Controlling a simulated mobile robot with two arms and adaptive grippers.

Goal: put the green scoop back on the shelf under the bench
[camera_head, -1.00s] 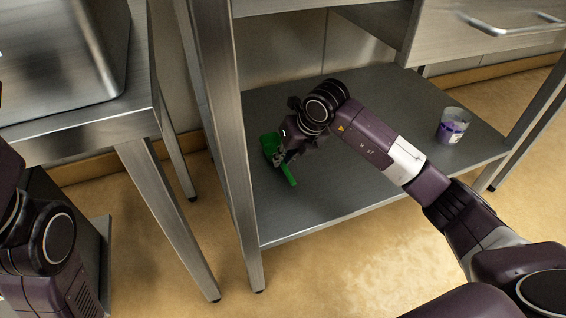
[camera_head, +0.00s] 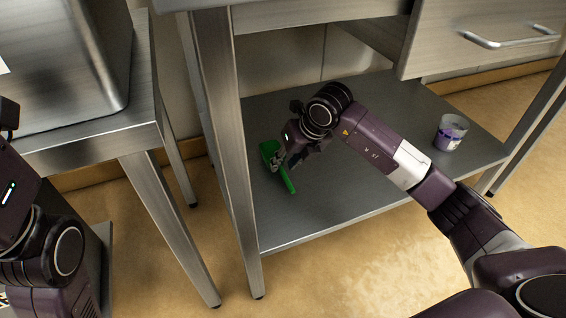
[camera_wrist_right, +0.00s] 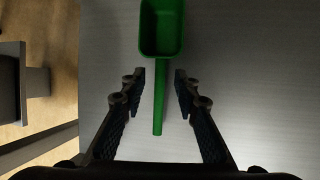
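The green scoop (camera_head: 287,179) lies on the grey metal shelf (camera_head: 330,205) under the bench, near its left end. In the right wrist view the scoop (camera_wrist_right: 162,28) has its bowl at the top and its handle pointing down between the fingers. My right gripper (camera_head: 278,166) is at the scoop; in the wrist view its fingers (camera_wrist_right: 160,88) stand apart on both sides of the handle, with a gap on each side. My left arm shows at the left edge of the head view, but its fingers are out of view.
A clear tub with a purple label (camera_head: 450,133) stands at the right of the shelf. The bench leg (camera_head: 229,150) rises close to the left of my right gripper. A drawer with a handle (camera_head: 510,37) is above. The middle of the shelf is clear, apart from my arm over it.

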